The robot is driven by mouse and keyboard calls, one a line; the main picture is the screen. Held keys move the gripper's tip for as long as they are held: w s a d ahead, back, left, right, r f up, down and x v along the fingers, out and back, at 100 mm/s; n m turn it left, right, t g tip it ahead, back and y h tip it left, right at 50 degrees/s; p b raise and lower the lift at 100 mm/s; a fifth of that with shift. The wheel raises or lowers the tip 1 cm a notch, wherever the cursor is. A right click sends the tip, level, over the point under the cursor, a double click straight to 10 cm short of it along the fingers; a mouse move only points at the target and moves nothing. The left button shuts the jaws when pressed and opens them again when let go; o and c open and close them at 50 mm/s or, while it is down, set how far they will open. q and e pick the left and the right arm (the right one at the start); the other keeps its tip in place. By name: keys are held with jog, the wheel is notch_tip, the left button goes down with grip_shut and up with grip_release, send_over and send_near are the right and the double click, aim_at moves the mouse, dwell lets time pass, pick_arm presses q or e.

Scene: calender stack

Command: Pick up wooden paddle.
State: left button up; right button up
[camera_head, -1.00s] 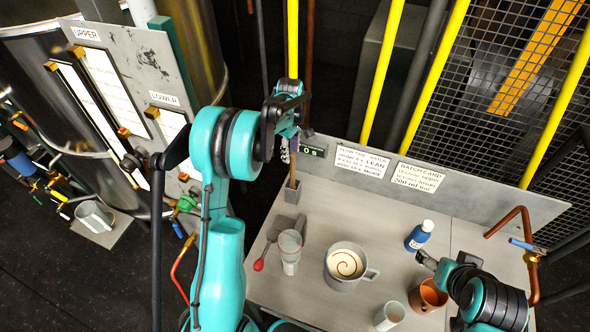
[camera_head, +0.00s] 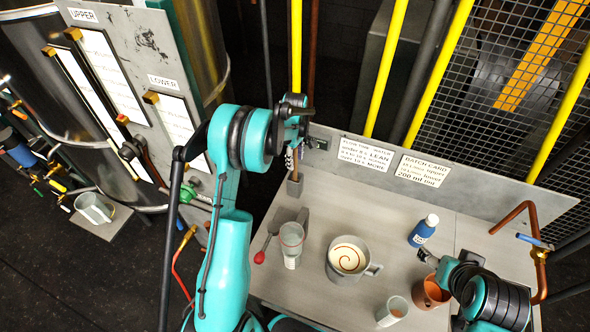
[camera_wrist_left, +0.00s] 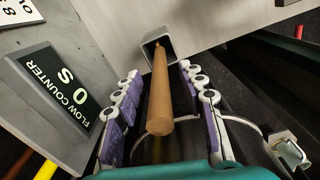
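The wooden paddle (camera_head: 296,168) stands upright in a small grey square holder (camera_head: 295,187) at the back left of the bench. Its brown round handle (camera_wrist_left: 159,95) shows in the left wrist view, running down into the holder (camera_wrist_left: 158,45). Its lower end is hidden inside. My left gripper (camera_head: 292,157) is open around the handle. In the left wrist view its purple-padded fingers (camera_wrist_left: 160,105) stand on both sides of the handle with gaps. My right gripper (camera_head: 427,257) is at the bench's right, near an orange-brown cup; its opening is unclear.
A grey mug with swirled liquid (camera_head: 348,259), a clear glass (camera_head: 291,243), a red-tipped spoon (camera_head: 262,252), a blue bottle (camera_head: 423,231), an orange-brown cup (camera_head: 430,293) and a pale cup (camera_head: 392,311) stand on the bench. A flow counter (camera_wrist_left: 58,88) is close beside the left gripper.

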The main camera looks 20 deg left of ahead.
pick_arm(q)
grip_shut()
